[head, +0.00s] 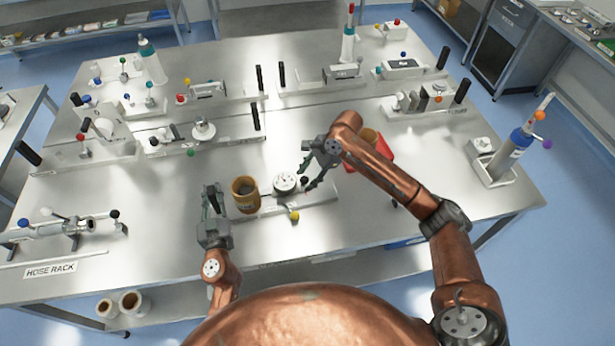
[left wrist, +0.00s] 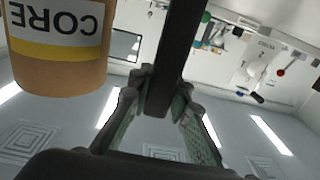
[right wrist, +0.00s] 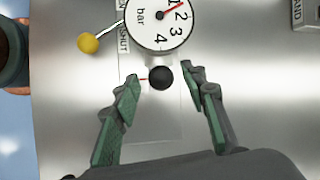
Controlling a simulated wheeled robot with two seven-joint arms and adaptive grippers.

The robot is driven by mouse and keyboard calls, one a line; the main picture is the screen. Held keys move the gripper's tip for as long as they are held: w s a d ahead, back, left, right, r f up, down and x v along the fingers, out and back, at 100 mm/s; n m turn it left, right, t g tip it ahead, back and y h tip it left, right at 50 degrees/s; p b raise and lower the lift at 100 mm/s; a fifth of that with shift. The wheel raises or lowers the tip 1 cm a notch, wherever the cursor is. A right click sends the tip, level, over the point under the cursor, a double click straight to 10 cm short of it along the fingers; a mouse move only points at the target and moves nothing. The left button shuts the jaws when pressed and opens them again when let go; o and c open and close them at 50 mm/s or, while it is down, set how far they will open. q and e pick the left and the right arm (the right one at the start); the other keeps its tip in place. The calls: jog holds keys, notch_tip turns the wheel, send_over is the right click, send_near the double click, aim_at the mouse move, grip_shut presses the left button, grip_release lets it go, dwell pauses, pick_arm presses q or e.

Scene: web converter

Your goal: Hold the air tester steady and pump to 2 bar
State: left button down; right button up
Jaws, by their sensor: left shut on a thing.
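The air tester's round white gauge (head: 285,183) sits on a flat base plate at the table's front; the right wrist view shows its dial (right wrist: 150,22). Its red needle lies near the low numbers; the exact reading is unclear. A yellow-ball lever (right wrist: 88,43) is beside the word SHUT. My left gripper (head: 212,192) is shut on a dark upright bar (left wrist: 172,50), seemingly the tester's post. My right gripper (right wrist: 161,82) is open and empty, its fingers on either side of a black ball knob (right wrist: 161,77); contact cannot be told.
A brown cardboard core (head: 245,197), labelled CORE, stands between my left gripper and the gauge. A red tray (head: 384,150) with another core lies behind my right forearm. Other fixtures stand further back; a hose rack (head: 50,268) is at left. Bare table lies at front right.

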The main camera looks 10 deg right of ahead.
jog(key=shift+c, duration=0.5)
jog(key=shift+f, duration=0.1)
grip_shut()
jog(key=shift+d, duration=0.1)
